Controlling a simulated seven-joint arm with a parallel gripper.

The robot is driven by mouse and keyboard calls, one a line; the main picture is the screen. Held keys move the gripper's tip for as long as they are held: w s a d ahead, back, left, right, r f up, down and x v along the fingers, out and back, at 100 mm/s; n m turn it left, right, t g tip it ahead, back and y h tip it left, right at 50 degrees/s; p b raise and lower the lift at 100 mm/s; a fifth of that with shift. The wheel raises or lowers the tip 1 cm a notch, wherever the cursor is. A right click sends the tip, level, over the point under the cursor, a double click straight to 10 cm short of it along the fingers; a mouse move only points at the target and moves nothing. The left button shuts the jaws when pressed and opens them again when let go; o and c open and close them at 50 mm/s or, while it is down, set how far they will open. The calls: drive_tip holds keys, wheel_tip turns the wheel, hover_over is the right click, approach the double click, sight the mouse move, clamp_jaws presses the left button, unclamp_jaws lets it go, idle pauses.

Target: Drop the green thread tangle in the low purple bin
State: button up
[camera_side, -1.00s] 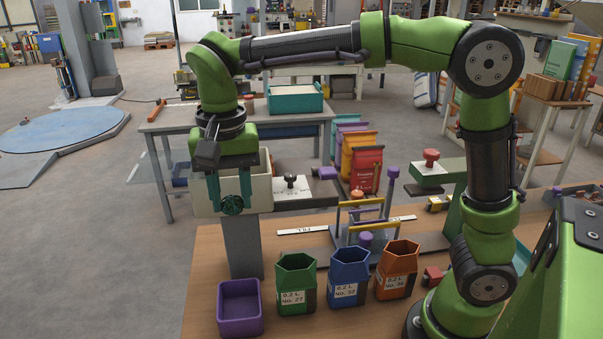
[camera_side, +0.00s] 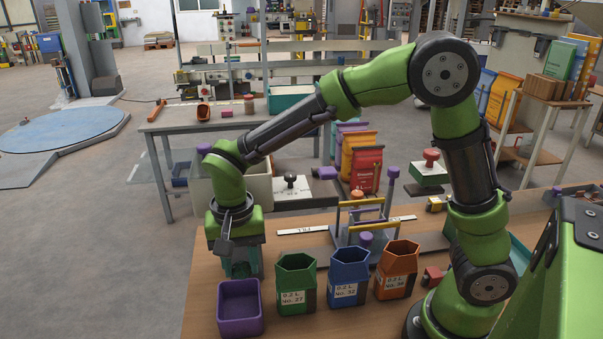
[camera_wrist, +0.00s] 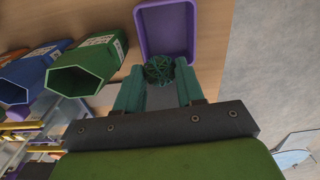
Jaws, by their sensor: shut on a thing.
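The green thread tangle (camera_wrist: 159,69) shows in the wrist view between the fingertips of my gripper (camera_wrist: 158,78), which is shut on it. In the side view my gripper (camera_side: 240,268) points down just behind the low purple bin, and the tangle is hard to make out there. The low purple bin (camera_side: 240,327) stands empty at the front left of the wooden table. In the wrist view the bin (camera_wrist: 193,30) lies just beyond the fingertips, and the tangle overlaps its near edge in the picture.
A green hexagonal bin (camera_side: 296,300), a blue one (camera_side: 348,292) and an orange one (camera_side: 396,287) stand in a row right of the purple bin. Behind them is a frame with yellow bars (camera_side: 362,228). The table's left edge is close to the purple bin.

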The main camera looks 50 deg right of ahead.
drive_tip(key=shift+f, duration=0.15)
drive_tip(key=o, duration=1.1)
wheel_tip(320, 180, up, 17)
